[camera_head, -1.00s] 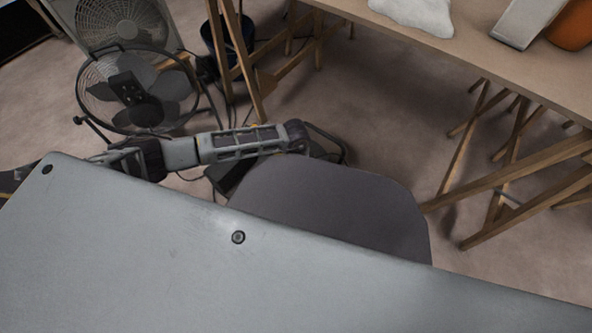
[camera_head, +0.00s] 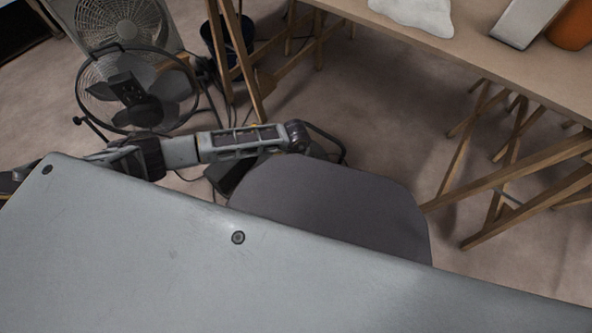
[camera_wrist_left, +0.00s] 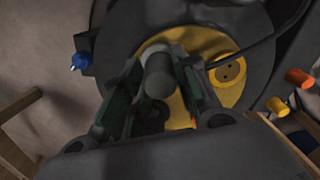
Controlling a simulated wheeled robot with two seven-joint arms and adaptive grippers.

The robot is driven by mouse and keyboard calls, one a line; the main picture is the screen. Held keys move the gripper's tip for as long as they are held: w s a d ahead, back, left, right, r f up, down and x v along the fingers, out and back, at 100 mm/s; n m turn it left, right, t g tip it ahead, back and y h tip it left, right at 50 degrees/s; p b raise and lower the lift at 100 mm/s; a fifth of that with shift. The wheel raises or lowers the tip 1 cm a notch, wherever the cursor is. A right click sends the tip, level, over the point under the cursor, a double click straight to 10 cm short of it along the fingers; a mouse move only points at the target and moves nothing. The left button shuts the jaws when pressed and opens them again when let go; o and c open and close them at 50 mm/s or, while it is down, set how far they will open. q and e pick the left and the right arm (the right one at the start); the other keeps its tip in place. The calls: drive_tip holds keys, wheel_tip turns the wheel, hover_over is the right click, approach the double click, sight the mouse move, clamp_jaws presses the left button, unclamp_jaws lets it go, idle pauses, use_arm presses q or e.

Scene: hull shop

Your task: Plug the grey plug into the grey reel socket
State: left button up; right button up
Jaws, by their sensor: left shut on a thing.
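My left gripper (camera_wrist_left: 158,84) is shut on the grey plug (camera_wrist_left: 158,62), a grey cylinder between its two fingers in the left wrist view. Behind it is the cable reel (camera_wrist_left: 125,25), black with a yellow face (camera_wrist_left: 236,91). A round outlet (camera_wrist_left: 230,70) with dark holes shows on the yellow face, to the right of the plug. The plug and fingers cover the middle of the face, so I cannot tell whether the plug touches a socket. The grey socket is not clearly seen. In the head view my left gripper is hidden. My right gripper is not in view.
Beside the reel are a blue plug (camera_wrist_left: 79,61), an orange plug (camera_wrist_left: 298,78) and a yellow plug (camera_wrist_left: 278,106). A dark cable (camera_wrist_left: 262,42) crosses the reel's right side. A fan (camera_head: 130,88) stands back left. A trestle table (camera_head: 480,48) stands right.

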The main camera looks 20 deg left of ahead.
use_arm(q)
drive_tip(key=shift+f, duration=0.2)
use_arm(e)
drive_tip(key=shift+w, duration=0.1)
use_arm(q)
drive_tip(key=shift+f, duration=0.3)
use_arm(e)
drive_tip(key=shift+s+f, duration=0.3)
use_arm(q)
drive_tip(key=o, duration=1)
drive_tip(key=shift+o, duration=0.2)
wheel_tip(320, 180, up, 12)
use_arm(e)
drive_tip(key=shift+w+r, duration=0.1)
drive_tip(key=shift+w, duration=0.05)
use_arm(q)
drive_tip(key=shift+d, duration=0.1)
idle(0.5)
